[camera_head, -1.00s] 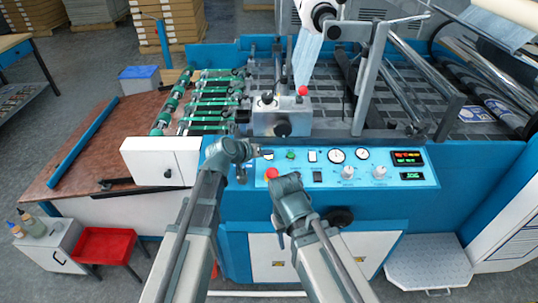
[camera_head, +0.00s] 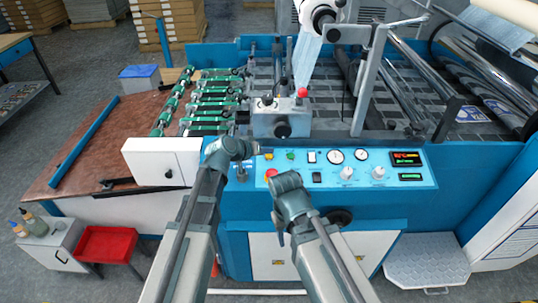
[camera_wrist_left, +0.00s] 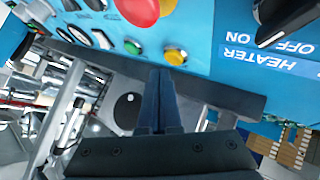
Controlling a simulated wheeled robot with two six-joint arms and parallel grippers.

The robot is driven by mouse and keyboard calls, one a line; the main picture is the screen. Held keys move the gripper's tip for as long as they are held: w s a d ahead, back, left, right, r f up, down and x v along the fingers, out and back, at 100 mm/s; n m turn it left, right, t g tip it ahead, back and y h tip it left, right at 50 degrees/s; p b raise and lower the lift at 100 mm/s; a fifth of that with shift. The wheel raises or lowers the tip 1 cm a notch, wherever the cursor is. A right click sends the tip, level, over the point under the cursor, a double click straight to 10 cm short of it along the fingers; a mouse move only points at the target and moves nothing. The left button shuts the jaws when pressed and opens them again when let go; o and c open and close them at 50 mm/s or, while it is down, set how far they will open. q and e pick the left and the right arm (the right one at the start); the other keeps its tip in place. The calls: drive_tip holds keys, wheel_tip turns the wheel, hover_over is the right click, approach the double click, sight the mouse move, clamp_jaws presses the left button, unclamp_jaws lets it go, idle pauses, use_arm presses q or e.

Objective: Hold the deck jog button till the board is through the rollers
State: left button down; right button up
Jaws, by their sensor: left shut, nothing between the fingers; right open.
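My left gripper (camera_head: 259,151) is shut and empty at the left end of the blue control panel (camera_head: 330,184). Its closed fingertips (camera_wrist_left: 163,72) are at a yellow button (camera_wrist_left: 175,55); whether they press it I cannot tell. This button, which also shows in the head view (camera_head: 269,156), sits left of a green button (camera_head: 290,155); no label on it is readable. My right gripper (camera_head: 280,236) hangs low before the panel, partly hidden by its wrist, open and away from the buttons. The rollers (camera_head: 485,80) are at the right; I cannot make out the board there.
A red mushroom button (camera_head: 271,174) is just below the yellow one; it also shows in the wrist view (camera_wrist_left: 138,10). A heater switch (camera_wrist_left: 283,22) is nearby. Gauges, knobs and a lit display (camera_head: 406,158) fill the panel's right. A white box (camera_head: 162,160) stands left.

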sight(267, 166)
use_arm(q)
drive_tip(key=r+p, duration=0.2)
drive_tip(key=s+r+p, duration=0.1)
drive_tip(key=r+p, duration=0.2)
drive_tip(key=shift+s, duration=0.1)
idle(0.6)
